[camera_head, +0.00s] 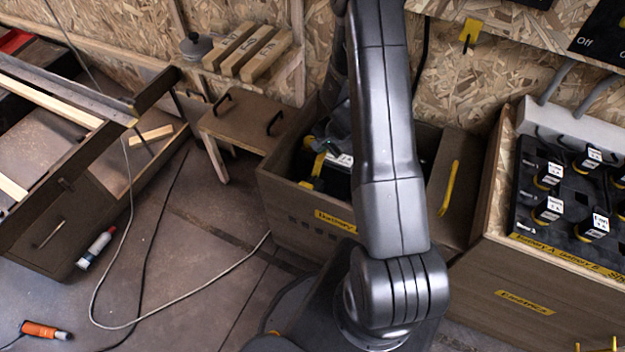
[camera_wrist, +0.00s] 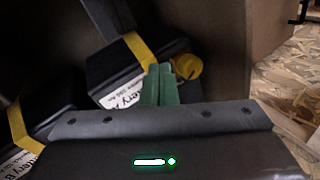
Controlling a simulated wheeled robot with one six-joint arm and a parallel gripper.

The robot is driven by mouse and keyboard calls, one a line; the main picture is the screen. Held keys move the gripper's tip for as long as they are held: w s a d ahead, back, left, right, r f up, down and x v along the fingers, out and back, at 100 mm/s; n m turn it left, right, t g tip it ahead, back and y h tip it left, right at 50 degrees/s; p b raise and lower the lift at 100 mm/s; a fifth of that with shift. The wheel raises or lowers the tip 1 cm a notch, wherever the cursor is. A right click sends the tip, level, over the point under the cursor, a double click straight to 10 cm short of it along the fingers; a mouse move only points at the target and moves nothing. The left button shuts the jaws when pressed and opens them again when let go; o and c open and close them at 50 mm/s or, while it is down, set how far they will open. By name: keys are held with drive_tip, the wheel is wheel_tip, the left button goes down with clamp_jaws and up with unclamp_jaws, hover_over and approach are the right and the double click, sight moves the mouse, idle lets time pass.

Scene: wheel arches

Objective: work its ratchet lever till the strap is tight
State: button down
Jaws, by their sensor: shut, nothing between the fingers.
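A black battery (camera_wrist: 112,70) with a white label reading "Battery A" sits in the wooden box, and a yellow strap (camera_wrist: 138,46) runs over it. A round yellow part (camera_wrist: 187,67) at the strap's end, perhaps the ratchet, shows just right of my fingertips. I cannot make out a separate lever. My gripper (camera_wrist: 160,84) has its green fingers shut and empty in front of the battery; I cannot tell whether they touch the yellow part.
A second battery (camera_wrist: 50,100) with its own yellow strap (camera_wrist: 20,130) is at the left in the wrist view. An open lid (camera_head: 455,190) and a bench of black switches (camera_head: 525,185) stand right of the box. A cable (camera_head: 190,301) crosses the floor.

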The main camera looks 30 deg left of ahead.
sight(312, 179)
drive_tip(key=s+f+b, duration=0.1)
drive_tip(key=f+b, duration=0.1)
drive_tip(key=f, duration=0.1)
drive_tip(key=s+f+b, duration=0.1)
drive_tip(key=b, duration=0.1)
drive_tip(key=shift+s+d+f, duration=0.15)
drive_tip(key=shift+s+f, duration=0.15)
drive_tip(key=s+f+b, duration=0.1)
drive_tip(key=b, duration=0.1)
drive_tip(key=shift+s+f+b, duration=0.15)
drive_tip(key=shift+f+b, duration=0.05)
drive_tip(key=shift+b, duration=0.1)
drive_tip(key=shift+f, duration=0.15)
idle(1.5)
drive_tip(key=shift+s+d+f+b, duration=0.1)
drive_tip(key=shift+s+f+b, duration=0.15)
drive_tip(key=shift+b, duration=0.45)
